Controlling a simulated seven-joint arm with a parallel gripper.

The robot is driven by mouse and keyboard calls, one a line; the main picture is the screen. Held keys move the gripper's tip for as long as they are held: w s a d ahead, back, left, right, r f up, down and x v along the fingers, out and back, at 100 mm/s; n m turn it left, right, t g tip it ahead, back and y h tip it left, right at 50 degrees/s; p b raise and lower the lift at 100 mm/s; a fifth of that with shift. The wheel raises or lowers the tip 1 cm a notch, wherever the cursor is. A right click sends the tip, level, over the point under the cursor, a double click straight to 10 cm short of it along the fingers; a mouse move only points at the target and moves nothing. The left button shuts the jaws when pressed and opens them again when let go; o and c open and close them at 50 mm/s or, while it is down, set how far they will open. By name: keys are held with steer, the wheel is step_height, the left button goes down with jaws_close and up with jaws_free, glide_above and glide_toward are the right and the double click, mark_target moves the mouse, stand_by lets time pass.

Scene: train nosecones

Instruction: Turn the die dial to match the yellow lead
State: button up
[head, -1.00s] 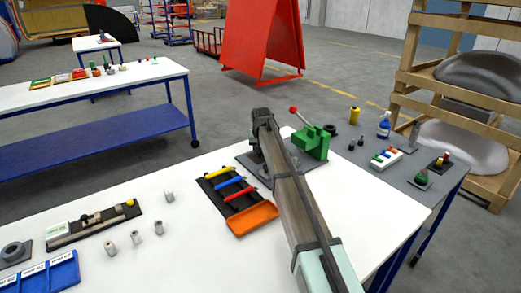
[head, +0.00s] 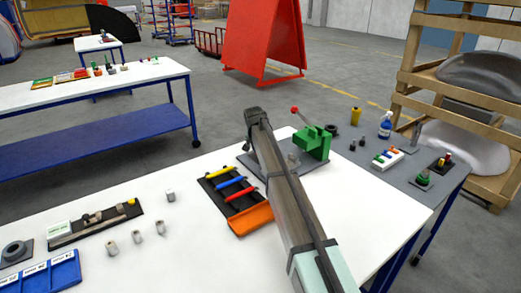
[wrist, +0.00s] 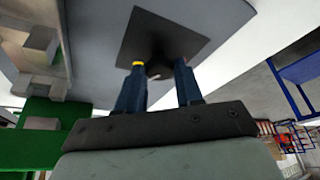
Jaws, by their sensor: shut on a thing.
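The die dial (wrist: 158,70) is a dark round knob on a dark square plate (wrist: 185,38), seen in the wrist view. My gripper (wrist: 160,78) is shut on it, with one blue finger on either side. A small yellow patch (wrist: 138,64) shows at the left fingertip; I cannot tell what it belongs to. The dial's setting cannot be read. In the head view my arm hides the dial and the fingers. The yellow lead (head: 215,173) lies in a black tray, above a blue and a red lead. The green press (head: 314,143) with a red-knobbed lever stands right of my arm.
An orange bin (head: 251,219) adjoins the lead tray. Several small grey cylinders (head: 136,236) stand on the white table, left of the tray. A blue bottle (head: 385,127) and a white rack (head: 387,158) stand on the grey area at right.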

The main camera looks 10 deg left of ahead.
steer(key=o, duration=1)
steer(key=shift+o, duration=0.2)
steer(key=shift+r, duration=0.1)
steer(key=v, duration=1.3)
steer(key=shift+s+r, duration=0.2)
steer(key=shift+r, duration=0.05)
